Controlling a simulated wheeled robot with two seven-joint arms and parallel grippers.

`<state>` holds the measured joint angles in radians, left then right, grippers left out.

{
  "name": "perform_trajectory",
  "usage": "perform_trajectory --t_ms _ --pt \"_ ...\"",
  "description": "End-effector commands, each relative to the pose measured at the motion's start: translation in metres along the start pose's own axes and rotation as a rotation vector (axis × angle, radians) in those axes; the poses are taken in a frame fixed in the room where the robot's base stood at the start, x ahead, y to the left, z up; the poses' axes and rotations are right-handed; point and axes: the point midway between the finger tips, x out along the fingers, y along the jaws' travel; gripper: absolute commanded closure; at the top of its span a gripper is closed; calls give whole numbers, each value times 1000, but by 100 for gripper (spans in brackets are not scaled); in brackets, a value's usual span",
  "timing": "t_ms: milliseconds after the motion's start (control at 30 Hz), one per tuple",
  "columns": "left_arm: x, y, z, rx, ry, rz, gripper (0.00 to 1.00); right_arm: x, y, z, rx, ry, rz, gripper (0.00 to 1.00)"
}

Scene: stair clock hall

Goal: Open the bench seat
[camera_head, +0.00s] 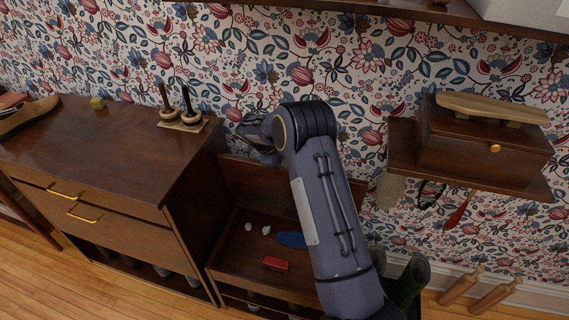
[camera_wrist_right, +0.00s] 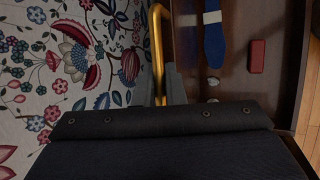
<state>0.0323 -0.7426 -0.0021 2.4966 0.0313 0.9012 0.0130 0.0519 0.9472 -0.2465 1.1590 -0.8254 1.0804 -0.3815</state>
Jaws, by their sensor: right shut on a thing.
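The bench (camera_head: 225,262) stands against the wall, with its compartment exposed. Its wooden seat lid (camera_head: 240,185) is raised and stands roughly upright at the back, near the wallpaper. My right arm reaches over the bench from the lower right, and my right gripper (camera_head: 268,152) is at the lid's top edge. In the right wrist view my right gripper (camera_wrist_right: 160,88) is shut on a gold handle (camera_wrist_right: 156,45). In the head view the handle is hidden behind the gripper. My left gripper is in neither view.
Inside the bench lie a red block-like object (camera_head: 275,264), a blue insole shape (camera_head: 291,240) and small white pieces (camera_head: 248,227). A drawer cabinet (camera_head: 110,150) adjoins on the left. A wall shelf (camera_head: 400,150) with a wooden box (camera_head: 475,150) and green boots (camera_head: 415,272) are right.

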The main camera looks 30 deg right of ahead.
Motion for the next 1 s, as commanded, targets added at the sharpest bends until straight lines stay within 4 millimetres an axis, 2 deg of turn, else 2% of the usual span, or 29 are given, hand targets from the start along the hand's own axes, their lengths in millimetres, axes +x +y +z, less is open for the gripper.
perform_trajectory --t_ms 500,533,667,1000 --pt "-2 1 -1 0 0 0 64 2 3 0 0 -2 0 100" --pt "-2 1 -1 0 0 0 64 2 3 0 0 -2 0 86" --pt "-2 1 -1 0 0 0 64 2 2 0 0 -2 -1 69" --pt "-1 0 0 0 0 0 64 1 1 -1 -2 -2 -2 68"
